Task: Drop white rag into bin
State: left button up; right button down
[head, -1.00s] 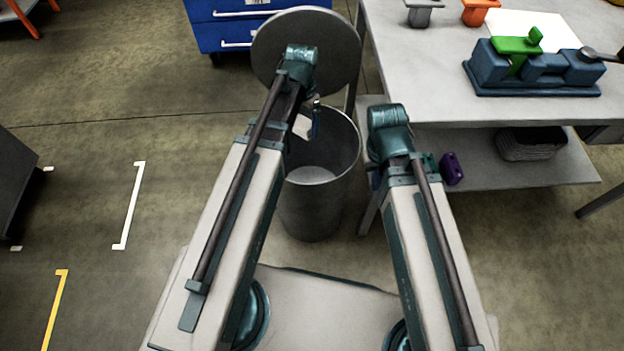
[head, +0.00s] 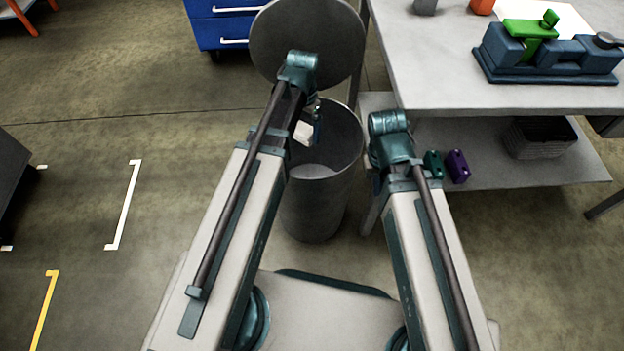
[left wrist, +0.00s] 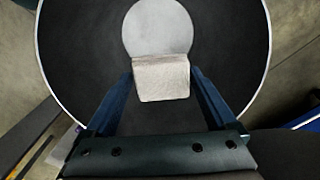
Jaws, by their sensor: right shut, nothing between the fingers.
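The white rag (head: 303,132) is a small pale block-like piece held between the fingers of my left gripper (head: 315,118). In the left wrist view the rag (left wrist: 161,80) sits between the two blue fingertips of the left gripper (left wrist: 162,82). The bin (head: 318,208) is a tall grey cylinder with its round lid (head: 335,35) tipped up behind it. The rag hangs over the bin's open mouth, and the bin's rim (left wrist: 267,50) circles it in the left wrist view. My right gripper (head: 375,182) is shut and empty, mostly hidden by its arm, right of the bin.
A grey table (head: 430,70) stands right of the bin, with a blue jig (head: 560,60) and green clamp on it. Its lower shelf (head: 500,182) holds a green piece (head: 433,163), a purple piece (head: 457,166) and a dark basket (head: 540,137).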

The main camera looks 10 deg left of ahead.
pick_arm(q)
jog(key=shift+o, duration=0.4)
notch_tip(320, 180, up, 14)
jog(key=p, duration=1.4)
jog(key=shift+s+f, duration=0.1)
jog(key=shift+f, duration=0.05)
